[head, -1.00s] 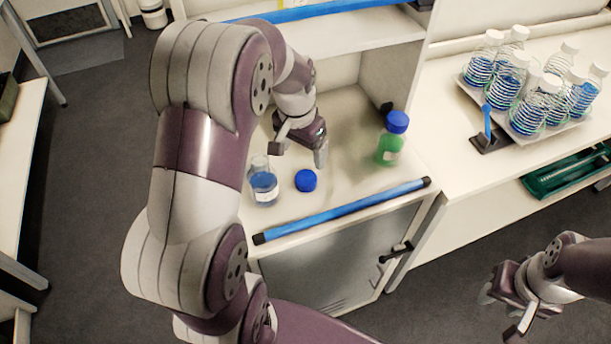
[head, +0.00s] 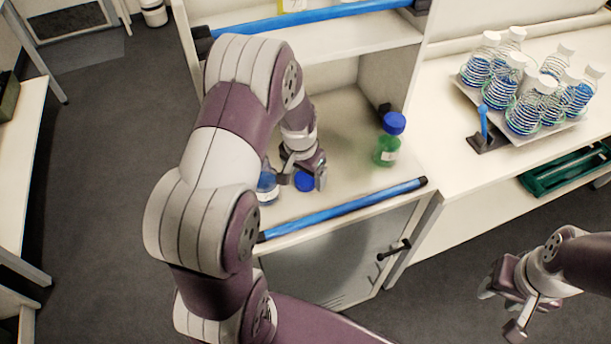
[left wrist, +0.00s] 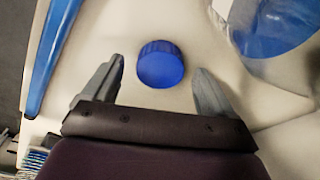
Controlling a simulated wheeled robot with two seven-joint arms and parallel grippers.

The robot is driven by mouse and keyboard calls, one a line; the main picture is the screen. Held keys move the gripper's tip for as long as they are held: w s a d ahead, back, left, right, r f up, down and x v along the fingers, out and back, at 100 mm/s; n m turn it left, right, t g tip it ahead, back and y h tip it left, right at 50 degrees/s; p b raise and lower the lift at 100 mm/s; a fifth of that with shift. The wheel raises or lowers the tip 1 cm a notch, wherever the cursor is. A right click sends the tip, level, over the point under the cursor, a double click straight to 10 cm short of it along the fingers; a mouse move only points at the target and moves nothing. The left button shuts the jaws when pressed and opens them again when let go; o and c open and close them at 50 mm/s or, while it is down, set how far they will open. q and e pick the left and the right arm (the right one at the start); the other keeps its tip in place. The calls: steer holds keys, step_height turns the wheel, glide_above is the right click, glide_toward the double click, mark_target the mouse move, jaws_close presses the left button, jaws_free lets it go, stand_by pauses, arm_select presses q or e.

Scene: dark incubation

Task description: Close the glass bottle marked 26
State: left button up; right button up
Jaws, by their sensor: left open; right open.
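A blue screw cap (head: 304,182) lies on the white cabinet shelf. An uncapped glass bottle with blue liquid (head: 267,187) stands just left of it, partly hidden by my arm; its label is too small to read. My left gripper (head: 304,180) is open and points down over the cap. In the left wrist view the cap (left wrist: 161,64) sits between and just beyond the open fingers (left wrist: 157,88), untouched, with the bottle (left wrist: 272,28) at upper right. My right gripper (head: 500,308) is open and empty at lower right, over the floor.
A capped bottle of green liquid (head: 388,140) stands on the shelf to the right. A blue rail (head: 345,208) runs along the shelf's front edge. Several bottles stand on a tray (head: 545,131) on the right bench. An upper shelf (head: 320,42) is behind my left arm.

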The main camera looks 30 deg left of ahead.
arm_select(q)
steer(key=shift+w+f, duration=0.1)
steer(key=shift+f, duration=0.25)
steer(key=shift+r, duration=0.1)
steer(key=shift+c, duration=0.6)
steer(key=c, duration=1)
steer(key=shift+r, duration=0.1)
